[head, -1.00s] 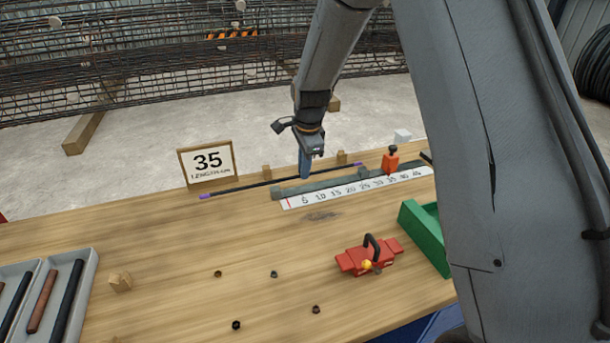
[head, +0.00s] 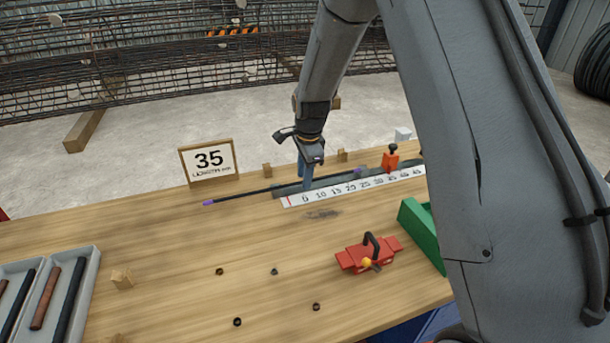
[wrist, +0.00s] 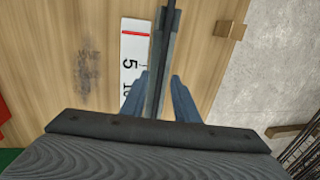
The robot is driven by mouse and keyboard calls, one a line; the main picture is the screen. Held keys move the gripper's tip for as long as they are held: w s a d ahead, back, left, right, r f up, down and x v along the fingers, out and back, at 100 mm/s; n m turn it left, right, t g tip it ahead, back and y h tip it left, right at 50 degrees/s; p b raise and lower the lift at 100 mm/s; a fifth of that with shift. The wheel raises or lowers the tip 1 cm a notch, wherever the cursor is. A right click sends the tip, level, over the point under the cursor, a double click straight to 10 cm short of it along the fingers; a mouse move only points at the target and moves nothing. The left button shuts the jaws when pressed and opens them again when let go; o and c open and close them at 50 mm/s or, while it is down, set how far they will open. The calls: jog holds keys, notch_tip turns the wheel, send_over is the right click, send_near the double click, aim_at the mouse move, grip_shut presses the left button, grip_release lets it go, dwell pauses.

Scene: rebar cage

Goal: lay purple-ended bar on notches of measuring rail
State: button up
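The thin dark bar (head: 240,195) with purple ends lies lengthwise along the grey measuring rail (head: 284,189) in the head view. Its left end sticks out well past the rail's zero end. Its right purple end is near the middle of the scale. My gripper (head: 304,186) is down at the rail's left part. In the wrist view its two blue fingers (wrist: 160,76) stand apart, one on each side of the bar (wrist: 168,18) and rail (wrist: 157,60). The bar appears to rest on the rail; its seating in the notches is too small to tell.
A red stop (head: 390,160) stands at the rail's right part. A red tool (head: 369,254), a green holder (head: 424,232), several nuts and a bar tray (head: 92,275) are in front.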

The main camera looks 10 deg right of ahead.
notch_tip(320, 180, up, 12)
jog(key=s+b, duration=0.2)
jog(key=shift+s+d+b, duration=0.15)
jog(key=shift+d+b, duration=0.1)
jog(key=shift+b, duration=0.15)
